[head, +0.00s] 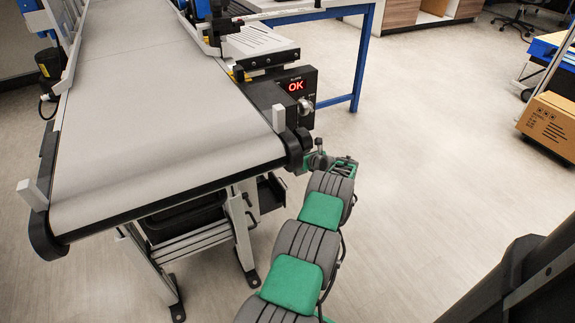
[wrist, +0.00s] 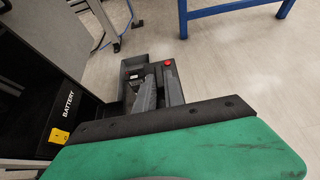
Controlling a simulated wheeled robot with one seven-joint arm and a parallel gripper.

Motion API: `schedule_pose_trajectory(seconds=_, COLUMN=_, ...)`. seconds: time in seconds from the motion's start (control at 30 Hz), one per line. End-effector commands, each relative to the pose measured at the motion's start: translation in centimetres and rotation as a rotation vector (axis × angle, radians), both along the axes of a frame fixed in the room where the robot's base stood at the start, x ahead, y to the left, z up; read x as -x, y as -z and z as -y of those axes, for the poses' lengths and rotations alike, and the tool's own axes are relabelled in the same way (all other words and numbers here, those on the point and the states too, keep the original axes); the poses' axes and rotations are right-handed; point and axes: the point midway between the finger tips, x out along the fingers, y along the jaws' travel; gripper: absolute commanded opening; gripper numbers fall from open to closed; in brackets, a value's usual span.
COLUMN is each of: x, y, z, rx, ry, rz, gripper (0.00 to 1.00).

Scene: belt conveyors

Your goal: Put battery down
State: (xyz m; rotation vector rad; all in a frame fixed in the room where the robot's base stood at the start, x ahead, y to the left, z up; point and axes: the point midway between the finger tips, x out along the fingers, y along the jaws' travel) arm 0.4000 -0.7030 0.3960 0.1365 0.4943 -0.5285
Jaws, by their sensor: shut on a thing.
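My gripper (head: 318,160) is beside the right front corner of the conveyor, below belt level, and is small and partly hidden by my arm in the head view. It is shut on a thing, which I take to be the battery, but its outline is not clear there. In the wrist view a large green part with a black bolted edge fills the lower foreground. Beyond it is a dark boxy assembly (wrist: 150,85) with a red spot.
The conveyor belt (head: 150,110) is bare. A dark tray (head: 271,191) is under the belt's right edge. A blue-legged table (head: 358,62) stands behind. Open floor lies to the right, with a cardboard box (head: 550,125) farther off.

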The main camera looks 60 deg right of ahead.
Motion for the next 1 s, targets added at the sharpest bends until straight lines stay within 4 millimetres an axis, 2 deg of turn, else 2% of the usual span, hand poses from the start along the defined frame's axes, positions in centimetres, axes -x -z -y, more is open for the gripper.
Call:
schedule_pose_trajectory(seconds=0.03, x=-0.9, y=-1.0, z=-0.8, rx=0.007, ry=-0.003, rz=0.005, gripper=0.0)
schedule_pose_trajectory(seconds=0.3, x=-4.5, y=-0.8, z=-6.9, rx=0.008, ry=-0.005, rz=0.006, gripper=0.0)
schedule_pose_trajectory(seconds=0.5, x=-6.8, y=-0.6, z=-10.6, rx=0.008, ry=-0.005, rz=0.006, gripper=0.0)
schedule_pose_trajectory(seconds=0.83, x=-8.9, y=-0.6, z=-14.1, rx=0.01, ry=-0.005, rz=0.006, gripper=0.0)
schedule_pose_trajectory(seconds=1.0, x=-8.8, y=1.7, z=-14.1, rx=0.006, ry=-0.003, rz=0.004, gripper=0.0)
